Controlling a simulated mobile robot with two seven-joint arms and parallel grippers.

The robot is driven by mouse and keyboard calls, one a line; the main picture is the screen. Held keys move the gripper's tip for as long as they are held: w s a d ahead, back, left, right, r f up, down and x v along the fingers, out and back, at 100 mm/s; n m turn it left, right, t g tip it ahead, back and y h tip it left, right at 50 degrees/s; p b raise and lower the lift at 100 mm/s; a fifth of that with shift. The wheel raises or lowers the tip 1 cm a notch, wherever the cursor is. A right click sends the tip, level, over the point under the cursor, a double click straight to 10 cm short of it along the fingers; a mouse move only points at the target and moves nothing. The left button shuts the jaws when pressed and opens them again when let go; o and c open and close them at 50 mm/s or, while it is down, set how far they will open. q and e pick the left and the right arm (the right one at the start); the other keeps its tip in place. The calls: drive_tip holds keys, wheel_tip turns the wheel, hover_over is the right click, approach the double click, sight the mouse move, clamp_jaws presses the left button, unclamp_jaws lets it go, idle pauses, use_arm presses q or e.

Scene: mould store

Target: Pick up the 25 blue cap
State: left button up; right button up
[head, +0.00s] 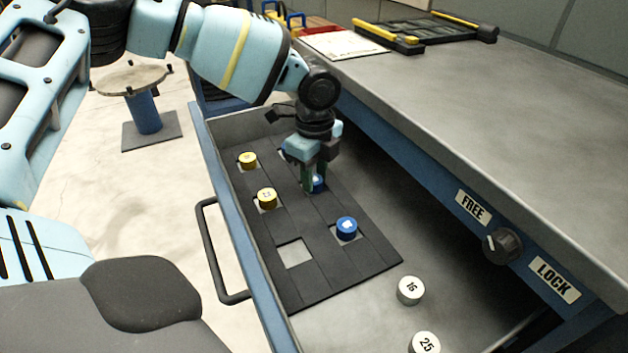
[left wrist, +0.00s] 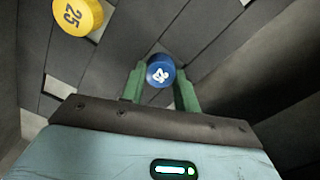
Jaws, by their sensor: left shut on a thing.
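My left gripper (head: 314,186) reaches down into the open drawer, its green fingers shut on a blue cap (head: 319,183). In the left wrist view the blue cap (left wrist: 160,70) sits between the fingertips; its white marking is hard to read. I cannot tell whether it is clear of the black insert (head: 338,272). Another blue cap (head: 346,228) sits in the insert nearer the front, its number not legible. A bit of blue (head: 283,153) shows behind the gripper, mostly hidden. My right gripper is not in view.
One slot (head: 295,253) is empty. White caps 16 (head: 410,290) and 25 (head: 425,343) lie on the drawer floor. The bench (head: 480,120) overhangs at right.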

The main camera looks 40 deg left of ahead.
sight(315, 179)
use_arm(q)
drive_tip(key=shift+r, duration=0.1)
wheel_tip(315, 179, up, 18)
drive_tip(key=p, duration=0.3)
idle(0.3)
